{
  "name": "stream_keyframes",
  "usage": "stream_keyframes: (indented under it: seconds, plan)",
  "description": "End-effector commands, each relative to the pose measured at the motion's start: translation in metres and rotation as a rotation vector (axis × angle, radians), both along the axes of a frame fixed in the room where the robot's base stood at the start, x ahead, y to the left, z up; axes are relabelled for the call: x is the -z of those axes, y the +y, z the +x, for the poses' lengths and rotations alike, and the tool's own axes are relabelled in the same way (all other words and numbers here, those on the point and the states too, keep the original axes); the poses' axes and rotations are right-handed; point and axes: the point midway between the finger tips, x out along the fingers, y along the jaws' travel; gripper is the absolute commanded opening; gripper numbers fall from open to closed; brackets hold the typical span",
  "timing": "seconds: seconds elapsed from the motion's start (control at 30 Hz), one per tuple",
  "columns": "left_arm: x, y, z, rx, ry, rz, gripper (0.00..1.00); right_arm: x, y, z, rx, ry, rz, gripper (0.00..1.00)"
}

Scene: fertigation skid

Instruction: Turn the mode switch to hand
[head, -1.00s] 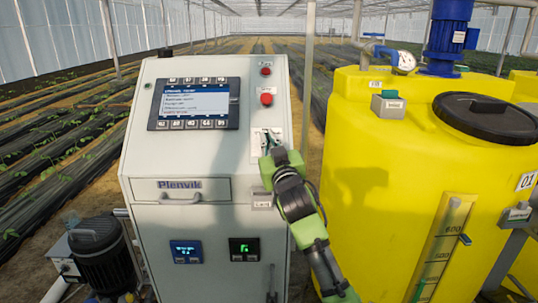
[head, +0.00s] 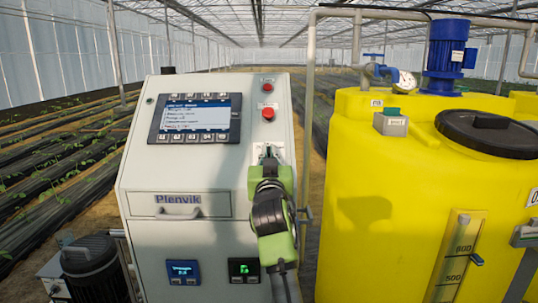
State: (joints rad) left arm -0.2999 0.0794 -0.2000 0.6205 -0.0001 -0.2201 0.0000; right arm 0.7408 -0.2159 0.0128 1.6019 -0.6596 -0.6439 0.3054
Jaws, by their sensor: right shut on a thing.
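The mode switch (head: 278,149) sits on a small light plate on the grey control cabinet's sloping front, below the red button. My right gripper (head: 268,157) reaches up from below with its green and black arm and is shut on the switch. The gripper hides the knob and most of the plate, so its pointing and the labels cannot be read. My left gripper is not in view.
The cabinet (head: 205,240) carries a lit screen (head: 194,118), a red mushroom button (head: 268,114) and a drawer handle (head: 178,214). A yellow tank (head: 385,200) with a blue motor (head: 446,50) stands close on the right. A black motor (head: 95,268) is at lower left.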

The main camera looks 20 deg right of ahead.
Motion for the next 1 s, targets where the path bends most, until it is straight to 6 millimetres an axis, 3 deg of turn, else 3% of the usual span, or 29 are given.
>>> stream_keyframes:
  seconds: [0.03, 0.1, 0.47, 1.0]
  plan:
    - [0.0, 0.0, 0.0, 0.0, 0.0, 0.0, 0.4, -0.003, 0.0, 0.0, 0.0, -0.007, -0.001, 0.09]
    - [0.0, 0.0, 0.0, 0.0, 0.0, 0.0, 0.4, -0.003, 0.0, 0.0, 0.0, -0.006, -0.001, 0.23]
    - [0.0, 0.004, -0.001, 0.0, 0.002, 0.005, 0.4, -0.004, 0.0, 0.0, -0.001, -0.005, -0.001, 0.23]
    - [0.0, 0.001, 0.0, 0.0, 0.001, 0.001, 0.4, -0.091, 0.0, 0.0, -0.001, -0.007, 0.001, 0.23]
